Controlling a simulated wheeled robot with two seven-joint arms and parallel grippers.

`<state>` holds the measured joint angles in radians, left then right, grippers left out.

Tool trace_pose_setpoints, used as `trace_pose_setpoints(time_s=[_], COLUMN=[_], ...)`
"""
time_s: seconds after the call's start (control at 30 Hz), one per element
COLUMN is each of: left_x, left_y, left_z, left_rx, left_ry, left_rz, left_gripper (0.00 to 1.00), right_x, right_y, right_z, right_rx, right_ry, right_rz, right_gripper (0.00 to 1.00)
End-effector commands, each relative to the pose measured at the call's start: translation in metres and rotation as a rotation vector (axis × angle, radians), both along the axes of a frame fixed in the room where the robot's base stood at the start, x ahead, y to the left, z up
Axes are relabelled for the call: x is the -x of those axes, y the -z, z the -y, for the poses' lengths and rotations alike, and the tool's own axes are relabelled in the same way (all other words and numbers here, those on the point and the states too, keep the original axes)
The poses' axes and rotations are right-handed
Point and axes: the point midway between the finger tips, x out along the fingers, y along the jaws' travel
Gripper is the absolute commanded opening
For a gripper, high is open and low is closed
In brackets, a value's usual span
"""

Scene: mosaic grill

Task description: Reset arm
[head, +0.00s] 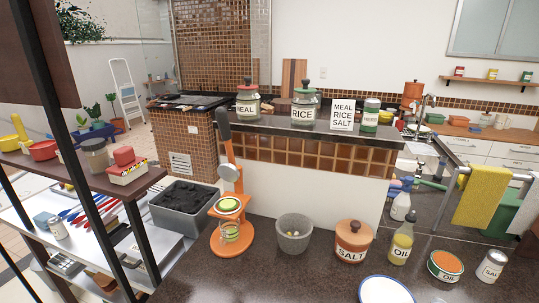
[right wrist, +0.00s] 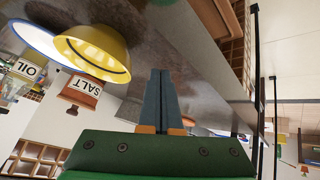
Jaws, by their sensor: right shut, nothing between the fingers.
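My right gripper (right wrist: 160,74) shows in the right wrist view, with its two dark fingers pressed together and nothing between them. That view is tilted over. A yellow bowl (right wrist: 92,52) lies to the left of the fingers in the picture, apart from them. My left gripper is in no view.
On the dark counter in the head view stand an orange juicer (head: 230,215), a grey mortar (head: 294,234), the salt pot (head: 354,243), the oil bottle (head: 401,243), several cans and a blue-rimmed plate (head: 386,291). A raised ledge (head: 345,134) with jars runs behind. A shelf rack (head: 150,178) stands left.

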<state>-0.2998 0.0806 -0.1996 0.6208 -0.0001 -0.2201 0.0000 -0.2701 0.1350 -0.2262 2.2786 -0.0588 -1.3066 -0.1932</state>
Motion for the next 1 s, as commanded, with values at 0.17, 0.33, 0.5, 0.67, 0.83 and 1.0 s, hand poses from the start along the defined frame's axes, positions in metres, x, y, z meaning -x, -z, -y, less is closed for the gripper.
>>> trace_pose_setpoints(time_s=[0.17,0.33,0.5,0.67,0.83,1.0], left_x=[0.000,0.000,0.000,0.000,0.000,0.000], left_y=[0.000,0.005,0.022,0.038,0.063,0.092], left_z=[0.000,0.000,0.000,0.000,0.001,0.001], left_rx=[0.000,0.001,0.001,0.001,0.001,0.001], left_ry=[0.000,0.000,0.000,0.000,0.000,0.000], left_rz=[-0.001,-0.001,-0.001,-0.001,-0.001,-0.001], left_gripper=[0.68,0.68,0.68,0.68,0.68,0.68], right_x=[0.071,0.127,0.120,0.126,0.154,0.217], right_y=[0.026,0.047,0.117,0.187,0.281,0.375], right_z=[0.015,0.025,0.023,0.023,0.026,0.036], right_rx=[-0.071,-0.105,-0.097,-0.090,-0.075,-0.056], right_ry=[0.149,0.272,0.266,0.260,0.255,0.244], right_rz=[-0.225,-0.403,-0.429,-0.461,-0.509,-0.569], right_gripper=[0.00,0.00,0.00,0.00,0.00,0.00])
